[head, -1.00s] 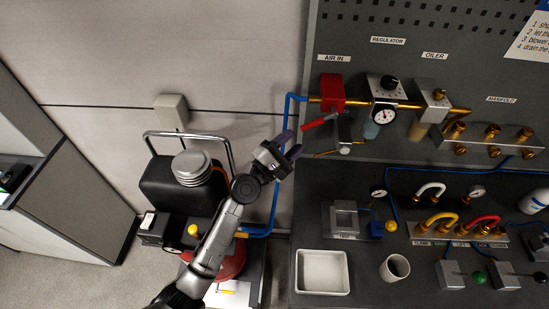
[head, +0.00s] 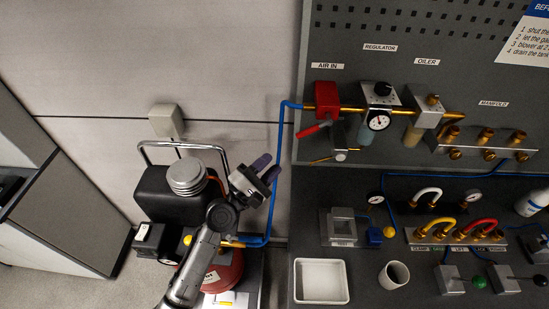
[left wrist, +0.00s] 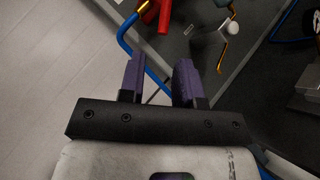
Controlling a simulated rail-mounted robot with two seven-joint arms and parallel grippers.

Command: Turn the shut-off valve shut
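The shut-off valve is the red block (head: 326,95) under the AIR IN label on the board, with a red lever handle (head: 314,129) slanting down to the left. In the left wrist view the red handle (left wrist: 164,16) shows at the top, beyond the fingertips. My left gripper (head: 266,168) is in front of the wall, below and left of the handle and apart from it. Its two purple-tipped fingers (left wrist: 158,80) stand apart with nothing between them. My right gripper is not in view.
A blue hose (head: 277,170) runs down from the valve, close to my left gripper. A regulator (head: 381,95) and oiler (head: 427,110) sit right of the valve. A black compressor (head: 170,195) stands below left. A white tray (head: 321,282) and a cup (head: 394,272) are on the bench.

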